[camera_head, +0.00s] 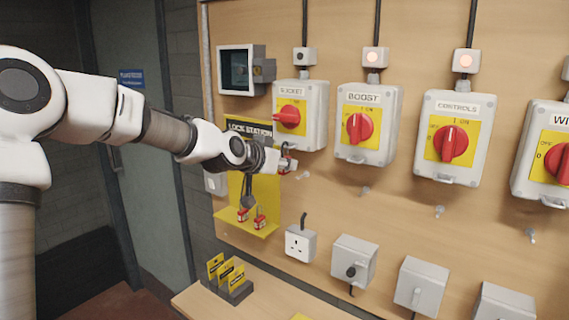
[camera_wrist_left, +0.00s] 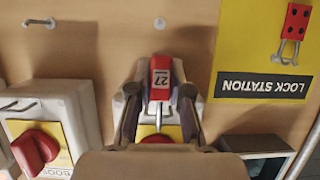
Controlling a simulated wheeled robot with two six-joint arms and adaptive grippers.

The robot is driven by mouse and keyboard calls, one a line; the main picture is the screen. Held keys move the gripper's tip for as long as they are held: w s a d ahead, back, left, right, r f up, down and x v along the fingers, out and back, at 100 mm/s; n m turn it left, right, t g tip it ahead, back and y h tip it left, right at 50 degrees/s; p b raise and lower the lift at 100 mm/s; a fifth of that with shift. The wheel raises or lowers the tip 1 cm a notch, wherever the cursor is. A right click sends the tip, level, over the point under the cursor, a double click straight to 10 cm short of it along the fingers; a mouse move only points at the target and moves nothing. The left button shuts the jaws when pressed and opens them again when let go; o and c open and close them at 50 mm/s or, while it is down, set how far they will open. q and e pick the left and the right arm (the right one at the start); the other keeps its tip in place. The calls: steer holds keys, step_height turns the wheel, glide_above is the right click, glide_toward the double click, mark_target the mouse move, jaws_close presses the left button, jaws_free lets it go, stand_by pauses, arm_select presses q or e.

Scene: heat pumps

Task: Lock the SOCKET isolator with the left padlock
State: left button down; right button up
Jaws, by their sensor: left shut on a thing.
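My left gripper (camera_head: 287,163) is just below the SOCKET isolator (camera_head: 312,118), a light grey box with a yellow plate and a red handle (camera_head: 288,116) turned sideways. The gripper is shut on a red padlock (camera_wrist_left: 160,78) with a white label "27", which shows between the fingers in the left wrist view. Its metal shackle points toward the isolator. The isolator's yellow plate and red handle show behind it there, partly covered by the gripper. I cannot tell whether the shackle touches the isolator. My right gripper is not in view.
The yellow lock station (camera_head: 264,190) carries two red padlocks (camera_head: 242,214) (camera_head: 260,221) on its shelf. The BOOST (camera_head: 368,125) and CONTROLS (camera_head: 456,138) isolators stand to the right. Small hooks (camera_head: 365,191) stick out below them. A wall outlet (camera_head: 300,243) is lower down.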

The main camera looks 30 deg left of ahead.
arm_select(q)
steer(key=shift+f, duration=0.2)
steer(key=c, duration=1)
jaws_free()
